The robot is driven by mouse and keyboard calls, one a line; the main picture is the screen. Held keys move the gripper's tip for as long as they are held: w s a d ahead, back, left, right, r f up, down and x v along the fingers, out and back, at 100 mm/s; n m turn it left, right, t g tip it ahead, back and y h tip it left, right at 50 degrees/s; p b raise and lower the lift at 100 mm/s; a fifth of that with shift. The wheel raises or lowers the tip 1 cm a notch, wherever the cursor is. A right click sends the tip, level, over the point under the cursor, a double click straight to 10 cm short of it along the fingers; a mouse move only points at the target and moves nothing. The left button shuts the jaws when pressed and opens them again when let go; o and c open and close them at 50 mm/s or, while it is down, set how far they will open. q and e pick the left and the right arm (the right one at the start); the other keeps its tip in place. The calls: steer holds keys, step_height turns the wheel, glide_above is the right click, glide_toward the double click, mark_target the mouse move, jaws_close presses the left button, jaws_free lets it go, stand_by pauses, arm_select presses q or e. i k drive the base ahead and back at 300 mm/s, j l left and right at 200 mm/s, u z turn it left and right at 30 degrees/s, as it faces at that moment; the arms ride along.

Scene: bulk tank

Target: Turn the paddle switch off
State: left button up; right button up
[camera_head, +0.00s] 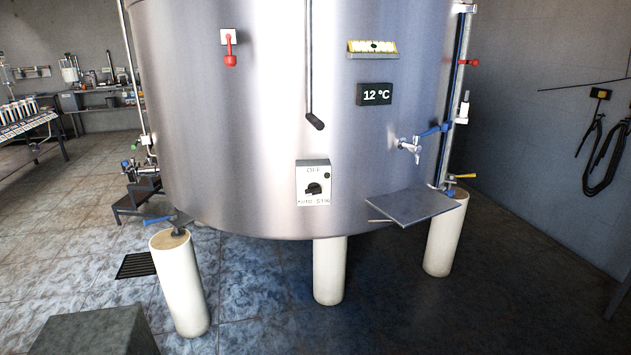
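I cannot tell for sure which way the knob points. Neither of my grippers is in view.
A dark rod (312,90) hangs above the switch. A grey shelf (413,206) juts out to its right, below a blue-handled tap (410,145). White pillars (330,270) support the tank. A grey block (95,332) is at the lower left. The floor in front is clear.

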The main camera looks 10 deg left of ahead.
mark_target(314, 188)
steer(key=i+j, duration=0.4)
steer(key=i, duration=0.15)
steer(key=i+j+u, duration=0.1)
steer(key=i+j, duration=0.3)
steer(key=i, duration=0.15)
steer(key=i+j, duration=0.2)
steer(key=k+j+u, duration=0.05)
steer(key=j, duration=0.05)
